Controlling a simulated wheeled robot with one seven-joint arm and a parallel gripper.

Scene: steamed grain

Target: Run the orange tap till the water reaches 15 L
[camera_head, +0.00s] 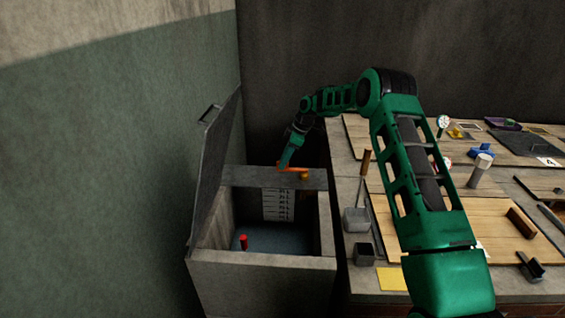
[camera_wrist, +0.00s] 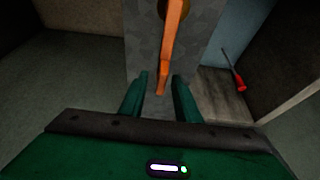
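The orange tap (camera_head: 292,169) is on the back ledge of a grey tank (camera_head: 262,272) with its lid raised. Its orange lever (camera_wrist: 171,45) also shows in the wrist view, its lower end between my fingers. My gripper (camera_head: 283,165) is at the tap. In the wrist view my gripper (camera_wrist: 160,77) is open, with gaps beside the lever; I cannot tell if either finger touches it. A pale marked scale (camera_head: 278,204) is on the tank's inner back wall. Its figures are too small to read. A red float-like piece (camera_head: 243,242) stands above the dark tank bottom; the water level is unclear.
The raised lid (camera_head: 215,165) stands along the tank's left side, near the green wall. A workbench (camera_head: 345,200) with boards, small blocks and grey containers is close on the right. A red-ended thin rod (camera_wrist: 240,82) shows at the right of the wrist view.

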